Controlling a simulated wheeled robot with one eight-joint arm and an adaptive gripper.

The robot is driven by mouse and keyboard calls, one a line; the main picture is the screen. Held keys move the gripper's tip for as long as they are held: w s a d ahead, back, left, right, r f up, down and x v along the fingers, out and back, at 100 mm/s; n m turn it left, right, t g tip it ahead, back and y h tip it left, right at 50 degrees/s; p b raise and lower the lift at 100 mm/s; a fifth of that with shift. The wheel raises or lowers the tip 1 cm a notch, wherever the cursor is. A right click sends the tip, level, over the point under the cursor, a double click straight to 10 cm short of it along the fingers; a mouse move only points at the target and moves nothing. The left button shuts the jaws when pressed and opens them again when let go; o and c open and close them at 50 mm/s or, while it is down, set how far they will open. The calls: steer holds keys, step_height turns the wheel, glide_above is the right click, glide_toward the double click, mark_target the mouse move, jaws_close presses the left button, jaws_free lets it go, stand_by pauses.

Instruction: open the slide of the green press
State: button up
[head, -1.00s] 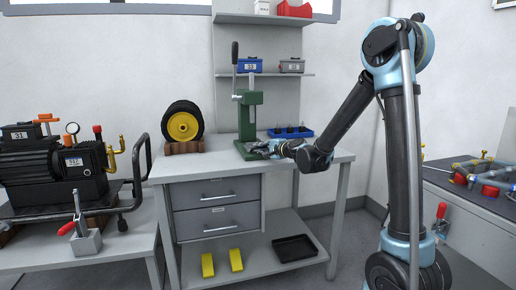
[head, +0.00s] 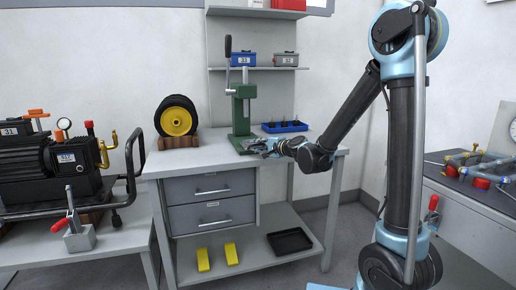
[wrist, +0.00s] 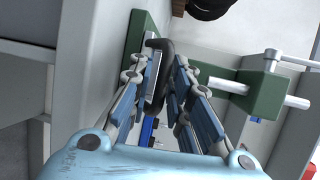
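The green press (head: 241,115) stands upright on the grey workbench, with a metal rod and a dark lever handle (head: 228,46) rising at its left side. My gripper (head: 250,145) is low at the right front of the press, by its base. In the wrist view the press (wrist: 262,94) lies sideways, its metal rods at the right. There my gripper's fingers (wrist: 166,75) are on either side of a curved black handle (wrist: 163,55) close to the green base, and it fills the space between them. The slide itself is hard to make out behind the fingers.
A blue tray (head: 285,127) with small dark parts is right of the press. A yellow-hubbed wheel (head: 176,118) stands left of it. Drawers (head: 211,202) are below the benchtop, and boxes stand on the shelf (head: 260,68) above.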

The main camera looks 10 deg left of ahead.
steer(key=v, duration=1.2)
steer(key=shift+w, duration=0.1)
steer(key=s+d+f+n+g+h, duration=0.2)
steer(key=s+d+f+h, duration=0.2)
steer(key=s+d, duration=0.4)
steer(key=s+d+f+n+g+h, duration=0.2)
steer(key=s+d+f, duration=0.5)
steer(key=d, duration=0.9)
steer(key=s+d+f+n+g+h, duration=0.3)
steer(key=s+d+h, duration=0.4)
steer(key=s+d, duration=0.4)
step_height(320, 180, down, 2)
steer(key=shift+s+d+f+n, duration=0.25)
steer(key=shift+d+n, duration=0.35)
steer(key=shift+d, duration=0.15)
